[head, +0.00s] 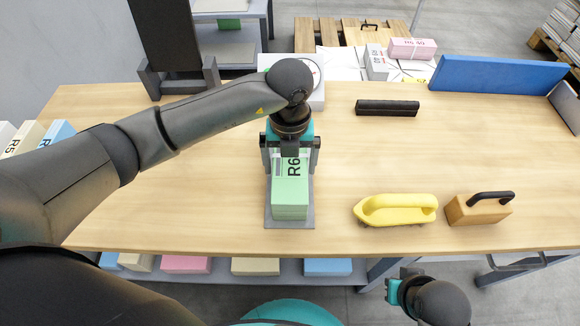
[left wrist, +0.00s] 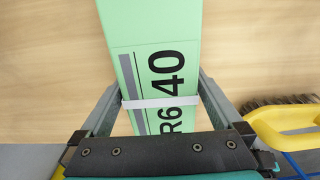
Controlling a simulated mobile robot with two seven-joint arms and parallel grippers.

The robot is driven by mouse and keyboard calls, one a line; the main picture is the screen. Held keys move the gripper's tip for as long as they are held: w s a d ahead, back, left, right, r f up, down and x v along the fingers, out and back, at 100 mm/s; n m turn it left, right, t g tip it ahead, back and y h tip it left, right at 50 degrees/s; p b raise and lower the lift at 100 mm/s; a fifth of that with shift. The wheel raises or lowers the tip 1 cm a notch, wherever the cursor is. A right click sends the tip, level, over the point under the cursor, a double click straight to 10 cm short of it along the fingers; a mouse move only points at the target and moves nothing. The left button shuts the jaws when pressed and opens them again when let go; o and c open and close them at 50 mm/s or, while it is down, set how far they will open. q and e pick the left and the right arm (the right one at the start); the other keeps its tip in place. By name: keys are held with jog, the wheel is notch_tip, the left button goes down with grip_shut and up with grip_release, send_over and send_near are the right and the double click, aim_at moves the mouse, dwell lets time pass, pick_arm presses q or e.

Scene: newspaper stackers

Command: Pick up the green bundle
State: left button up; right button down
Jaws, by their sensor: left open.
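The green bundle (head: 290,199) lies on a grey plate (head: 289,223) on the wooden table, with its R6 label facing up. It also shows in the left wrist view (left wrist: 135,45), with a white band across it. My left gripper (head: 291,158) is over the far part of the bundle, pointing down. Its jaws are open, with one finger along each long side of the bundle. The gripper hides the bundle's far end in the head view. My right gripper (head: 393,290) is beyond the table's front edge, at the bottom right, and its jaws do not show clearly.
A yellow brush (head: 396,209) and a wooden block with a black handle (head: 480,208) stand right of the bundle. A black bar (head: 387,108) and a blue barrier (head: 498,74) lie farther back. A white scale (head: 317,88) stands behind my gripper. The table's left-middle is clear.

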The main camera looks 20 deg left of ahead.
pick_arm(q)
jog(key=shift+f, duration=0.25)
grip_shut()
jog(key=shift+w+r, duration=0.1)
jog(key=shift+r, duration=0.05)
dwell(0.8)
